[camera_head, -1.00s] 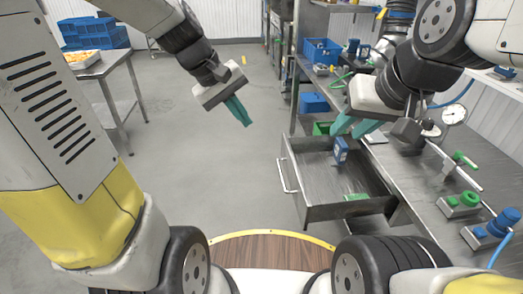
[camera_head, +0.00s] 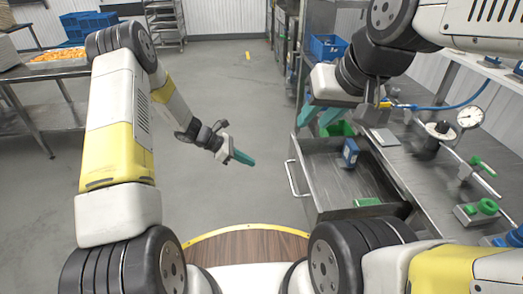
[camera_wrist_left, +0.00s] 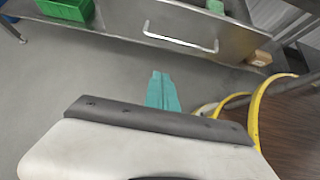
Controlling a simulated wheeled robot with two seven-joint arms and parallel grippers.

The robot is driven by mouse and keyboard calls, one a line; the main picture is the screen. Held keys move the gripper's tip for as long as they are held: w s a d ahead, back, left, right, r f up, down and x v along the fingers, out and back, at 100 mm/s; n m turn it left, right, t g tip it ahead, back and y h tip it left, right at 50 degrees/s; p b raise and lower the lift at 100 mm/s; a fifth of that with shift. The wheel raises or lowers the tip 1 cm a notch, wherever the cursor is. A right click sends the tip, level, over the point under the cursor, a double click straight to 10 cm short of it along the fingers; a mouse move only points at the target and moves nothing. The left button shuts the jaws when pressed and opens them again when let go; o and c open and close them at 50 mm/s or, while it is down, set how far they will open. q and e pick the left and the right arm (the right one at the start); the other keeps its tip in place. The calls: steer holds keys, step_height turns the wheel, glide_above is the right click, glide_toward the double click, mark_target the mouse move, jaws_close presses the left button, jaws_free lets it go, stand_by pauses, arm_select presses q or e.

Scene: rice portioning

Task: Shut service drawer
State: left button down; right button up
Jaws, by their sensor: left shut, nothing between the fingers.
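The service drawer (camera_head: 325,211) is pulled out from the steel bench at the right in the head view. Its bar handle (camera_head: 292,178) faces left, toward the open floor. In the left wrist view the handle (camera_wrist_left: 180,43) and drawer front (camera_wrist_left: 232,42) lie ahead of the fingers. A blue item (camera_head: 350,153) and a green item (camera_head: 367,202) are inside the drawer. My left gripper (camera_head: 243,158) is shut and empty, left of the handle and apart from it.
The bench top (camera_head: 405,150) carries a gauge (camera_head: 470,117), green-handled fittings and a blue hose. A green bin (camera_head: 338,129) and a blue bin (camera_head: 327,46) stand behind the drawer. A steel table (camera_head: 40,72) with an orange-filled tray is at far left. The floor between is clear.

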arm_select(q)
steer(key=d+f, duration=0.5)
steer(key=d, duration=0.6)
steer(key=shift+w+d, duration=0.15)
steer(key=shift+d, duration=0.05)
steer(key=shift+d+f, duration=0.1)
steer(key=shift+d, duration=0.05)
